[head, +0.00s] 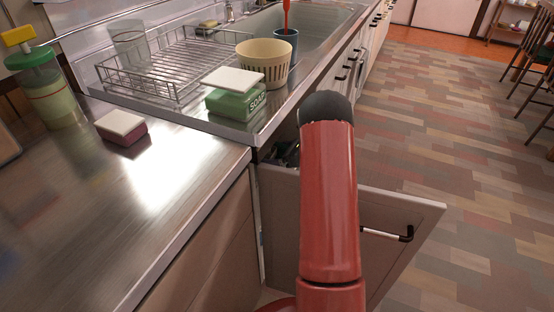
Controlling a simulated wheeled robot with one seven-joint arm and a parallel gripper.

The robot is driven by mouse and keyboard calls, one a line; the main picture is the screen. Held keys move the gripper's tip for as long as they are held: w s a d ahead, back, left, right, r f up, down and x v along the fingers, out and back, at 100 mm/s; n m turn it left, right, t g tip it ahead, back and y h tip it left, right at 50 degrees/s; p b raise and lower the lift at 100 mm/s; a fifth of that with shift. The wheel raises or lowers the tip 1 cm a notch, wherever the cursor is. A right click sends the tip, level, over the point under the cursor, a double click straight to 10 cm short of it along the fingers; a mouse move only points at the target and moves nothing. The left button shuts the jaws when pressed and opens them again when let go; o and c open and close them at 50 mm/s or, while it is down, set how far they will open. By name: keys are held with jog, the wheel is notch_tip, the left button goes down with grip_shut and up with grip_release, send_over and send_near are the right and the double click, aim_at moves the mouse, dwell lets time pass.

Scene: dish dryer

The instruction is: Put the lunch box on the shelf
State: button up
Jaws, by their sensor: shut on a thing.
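I cannot make out a lunch box in the head view. I cannot make out the shelf either. My red arm reaches forward to the open cabinet front below the counter, and its dark rounded joint hides much of the opening. My gripper is not clearly visible. Small dark and grey shapes show in the opening left of my arm, but I cannot tell what they are. The open cabinet door (408,213) extends to the right, with a handle (387,234) on its face.
A wire dish rack (178,75) stands on the counter, with a cream basket (264,62), a green soap box (236,103) and a blue cup (286,42) nearby. A glass (130,45), a white-topped block (121,127) and a green bottle (45,92) are left.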

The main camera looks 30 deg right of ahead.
jog(key=shift+f, duration=1.35)
jog(key=shift+d+f, duration=0.1)
jog(key=shift+f, duration=0.1)
jog(key=o, duration=0.8)
jog(key=shift+o, duration=0.2)
jog(key=shift+r, duration=0.2)
jog(key=v, duration=1.2)
jog(key=shift+b, duration=0.35)
jog(key=shift+s, duration=0.1)
